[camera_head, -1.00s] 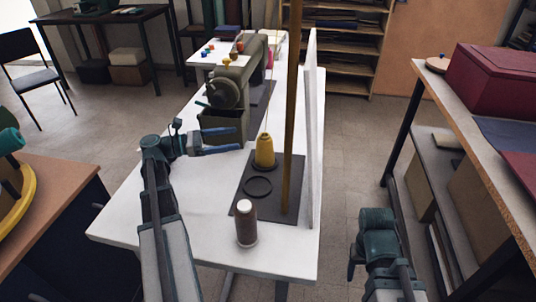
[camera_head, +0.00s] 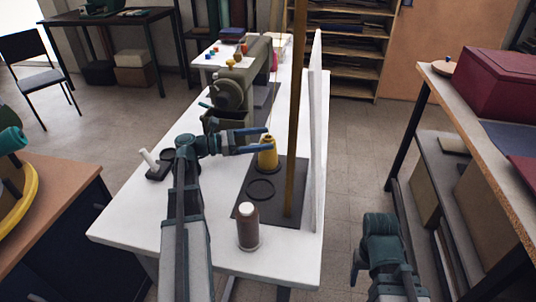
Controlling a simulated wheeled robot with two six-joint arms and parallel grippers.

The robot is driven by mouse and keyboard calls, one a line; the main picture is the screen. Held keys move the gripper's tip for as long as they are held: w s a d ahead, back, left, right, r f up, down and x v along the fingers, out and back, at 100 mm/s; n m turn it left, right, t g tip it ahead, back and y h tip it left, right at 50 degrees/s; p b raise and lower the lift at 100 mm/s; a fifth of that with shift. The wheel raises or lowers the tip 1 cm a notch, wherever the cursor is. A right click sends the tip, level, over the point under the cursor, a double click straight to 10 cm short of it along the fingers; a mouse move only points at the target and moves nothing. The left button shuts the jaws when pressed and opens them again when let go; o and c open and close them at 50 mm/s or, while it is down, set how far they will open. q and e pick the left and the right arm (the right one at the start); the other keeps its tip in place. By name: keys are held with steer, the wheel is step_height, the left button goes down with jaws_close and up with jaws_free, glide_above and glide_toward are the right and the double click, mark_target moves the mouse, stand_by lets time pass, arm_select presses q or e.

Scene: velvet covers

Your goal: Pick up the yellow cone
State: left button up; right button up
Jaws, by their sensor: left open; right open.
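The yellow cone (camera_head: 268,158) stands upright on a dark base plate (camera_head: 285,178) on the white table, with a thread rising from its top. My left gripper (camera_head: 267,139) is open at the cone's upper part, coming from the left. Its blue fingertips overlap the cone's upper left in the picture; I cannot tell whether they touch it. Nothing is held. My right gripper (camera_head: 354,268) is low at the right, off the table, seen from behind with its fingers mostly hidden.
A tall wooden post (camera_head: 296,110) and white panel (camera_head: 317,130) stand right of the cone. A sewing machine (camera_head: 235,90) is behind. A white peg (camera_head: 149,158) stands to the left.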

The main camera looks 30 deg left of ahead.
arm_select(q)
steer(key=shift+x, duration=2.65)
steer(key=shift+s+r, duration=0.1)
steer(key=shift+s, duration=0.05)
jaws_close()
